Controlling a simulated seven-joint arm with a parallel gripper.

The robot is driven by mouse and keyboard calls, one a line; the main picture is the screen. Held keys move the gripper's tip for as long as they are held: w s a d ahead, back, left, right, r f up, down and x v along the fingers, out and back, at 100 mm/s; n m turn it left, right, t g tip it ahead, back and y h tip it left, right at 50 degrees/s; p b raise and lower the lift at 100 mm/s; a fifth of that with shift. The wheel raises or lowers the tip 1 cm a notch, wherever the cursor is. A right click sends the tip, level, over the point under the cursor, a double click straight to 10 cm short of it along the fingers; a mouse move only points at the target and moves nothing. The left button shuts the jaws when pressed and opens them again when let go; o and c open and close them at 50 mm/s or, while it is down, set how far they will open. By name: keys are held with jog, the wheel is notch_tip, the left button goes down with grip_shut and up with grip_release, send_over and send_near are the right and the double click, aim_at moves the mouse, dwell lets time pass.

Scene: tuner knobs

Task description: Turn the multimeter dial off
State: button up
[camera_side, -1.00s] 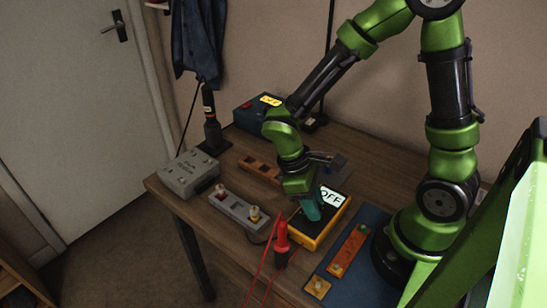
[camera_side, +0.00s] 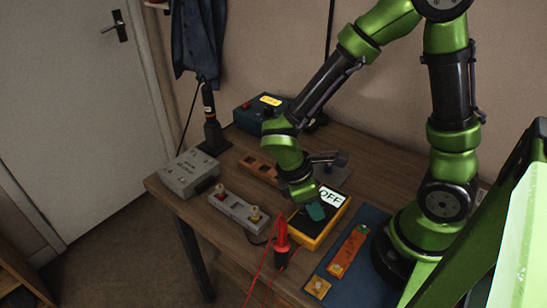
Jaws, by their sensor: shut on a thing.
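The multimeter (camera_side: 322,233) is a yellow case with a dark face, lying on the table in front of my arm. Its screen (camera_side: 331,197) is lit and reads OFF. My gripper (camera_side: 315,211) is down over the multimeter's face, just beside the screen, with its teal fingertips at the dial. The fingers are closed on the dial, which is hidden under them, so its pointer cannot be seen.
Red probes (camera_side: 282,238) with leads stand at the multimeter's left. A blue mat (camera_side: 345,289) with an orange strip lies to the right. A grey strip with knobs (camera_side: 238,211), a grey box (camera_side: 188,173) and a blue box (camera_side: 250,114) stand left and behind.

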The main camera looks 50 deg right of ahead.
jog(key=o, duration=1)
jog(key=v, duration=1.7)
jog(key=shift+d, duration=0.1)
